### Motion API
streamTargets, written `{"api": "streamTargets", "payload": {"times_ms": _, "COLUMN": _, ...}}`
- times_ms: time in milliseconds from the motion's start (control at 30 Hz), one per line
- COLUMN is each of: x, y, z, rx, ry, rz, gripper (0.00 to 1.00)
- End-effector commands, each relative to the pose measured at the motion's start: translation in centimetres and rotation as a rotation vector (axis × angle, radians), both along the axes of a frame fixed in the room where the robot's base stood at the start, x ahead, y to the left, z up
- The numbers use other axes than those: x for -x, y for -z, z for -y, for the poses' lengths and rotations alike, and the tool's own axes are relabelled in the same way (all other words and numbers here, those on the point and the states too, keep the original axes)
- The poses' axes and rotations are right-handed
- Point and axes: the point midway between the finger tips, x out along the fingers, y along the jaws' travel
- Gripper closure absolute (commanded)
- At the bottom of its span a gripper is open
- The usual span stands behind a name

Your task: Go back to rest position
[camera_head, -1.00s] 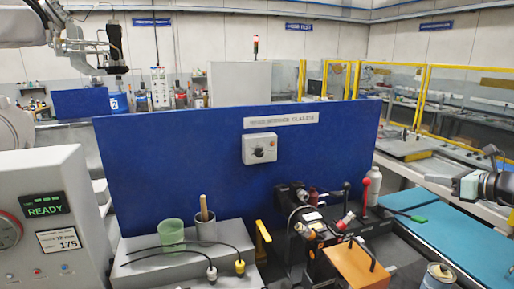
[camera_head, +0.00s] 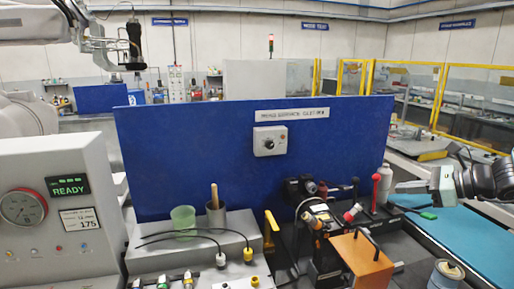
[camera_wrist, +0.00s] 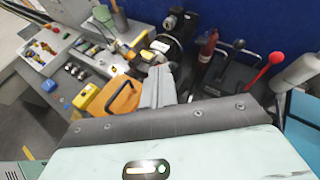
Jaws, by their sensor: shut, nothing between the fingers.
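My gripper (camera_head: 400,187) reaches in from the right edge in the head view, with its fingers pointing left. It is shut and empty. Its tip is in front of the white bottle and just right of the red-knobbed lever (camera_head: 376,185) in the picture; whether it touches either I cannot tell. In the wrist view the grey fingers (camera_wrist: 158,88) are together in the middle, overlapping the orange box (camera_wrist: 124,98) in the picture. The red lever (camera_wrist: 262,72) shows on the right there. Part of my arm shows behind the gripper in the head view.
A blue panel (camera_head: 200,150) with a dial box (camera_head: 270,140) stands behind the bench. A grey console (camera_head: 50,240) reading READY is at left. A green cup (camera_head: 183,217), cables and an orange box (camera_head: 360,262) are in front. A teal mat (camera_head: 465,235) lies below my gripper.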

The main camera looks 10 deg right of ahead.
Motion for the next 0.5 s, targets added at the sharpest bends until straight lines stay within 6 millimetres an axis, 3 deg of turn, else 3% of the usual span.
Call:
{"api": "streamTargets", "payload": {"times_ms": 167, "x": 1.6, "y": 2.0, "z": -9.6, "rx": 0.171, "ry": -0.341, "rz": 0.002, "gripper": 1.0}}
{"api": "streamTargets", "payload": {"times_ms": 300, "x": 5.7, "y": 4.2, "z": -18.2, "rx": 0.375, "ry": -0.727, "rz": 0.049, "gripper": 1.0}}
{"api": "streamTargets", "payload": {"times_ms": 400, "x": 9.3, "y": 5.8, "z": -22.7, "rx": 0.521, "ry": -1.004, "rz": 0.111, "gripper": 1.0}}
{"api": "streamTargets", "payload": {"times_ms": 500, "x": 13.1, "y": 7.3, "z": -26.0, "rx": 0.665, "ry": -1.275, "rz": 0.197, "gripper": 1.0}}
